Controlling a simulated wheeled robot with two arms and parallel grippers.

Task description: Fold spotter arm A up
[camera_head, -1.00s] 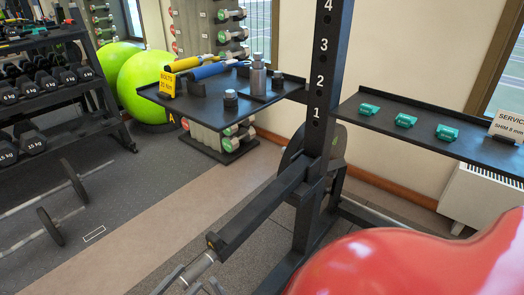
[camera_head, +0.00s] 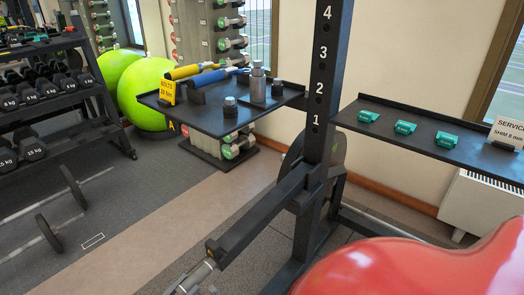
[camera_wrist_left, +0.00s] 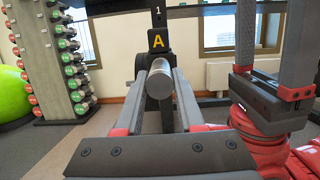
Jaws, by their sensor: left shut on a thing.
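Spotter arm A (camera_head: 262,208) is a long black bar. It reaches out low from the black upright (camera_head: 322,80) toward the lower left and is not folded up against it. A silver round handle (camera_head: 204,268) sticks out of its near end. My left gripper (camera_head: 190,281) is shut on this handle at the bottom edge. In the left wrist view the handle's round end (camera_wrist_left: 160,82) lies between my left fingers (camera_wrist_left: 158,118), below a yellow letter A (camera_wrist_left: 157,41). My right gripper (camera_wrist_left: 271,45) shows there at the right, fingers up, apart and empty.
Another shelf (camera_head: 440,138) with green pieces and a sign (camera_head: 507,131) is on the right. A barbell (camera_head: 60,215) lies on the floor at left.

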